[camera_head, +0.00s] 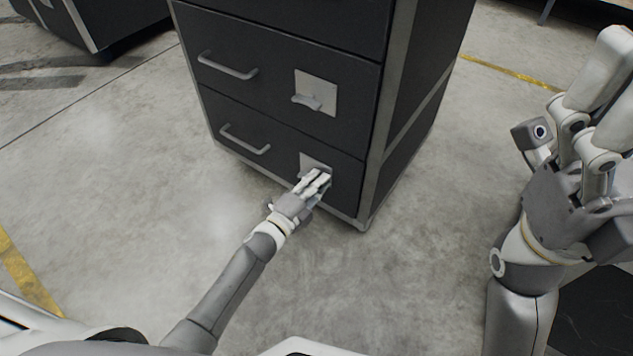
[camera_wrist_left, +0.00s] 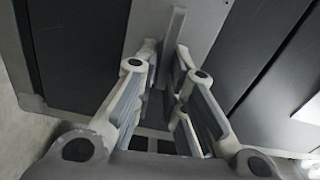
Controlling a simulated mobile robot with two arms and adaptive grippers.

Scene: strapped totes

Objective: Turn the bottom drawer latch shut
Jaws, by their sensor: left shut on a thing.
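The bottom drawer (camera_head: 228,116) of the dark cabinet is flush with its front. Its latch has a light grey square plate (camera_head: 313,160) near the right edge. My left gripper (camera_head: 319,177) is at this plate and covers most of the latch handle. In the left wrist view, the flat grey latch handle (camera_wrist_left: 174,40) stands out between the two finger pairs of my left gripper (camera_wrist_left: 165,65), which is shut on it. The handle's exact angle on the plate is hard to judge. My right gripper (camera_head: 600,95) is raised at the right, away from the cabinet; its opening is unclear.
The drawer above has a bar handle (camera_head: 228,67) and its own latch (camera_head: 315,92) with a lever sticking out. The bottom drawer's bar handle (camera_head: 245,140) lies left of its latch. Another dark cabinet (camera_head: 110,22) stands at the upper left. The concrete floor around is clear.

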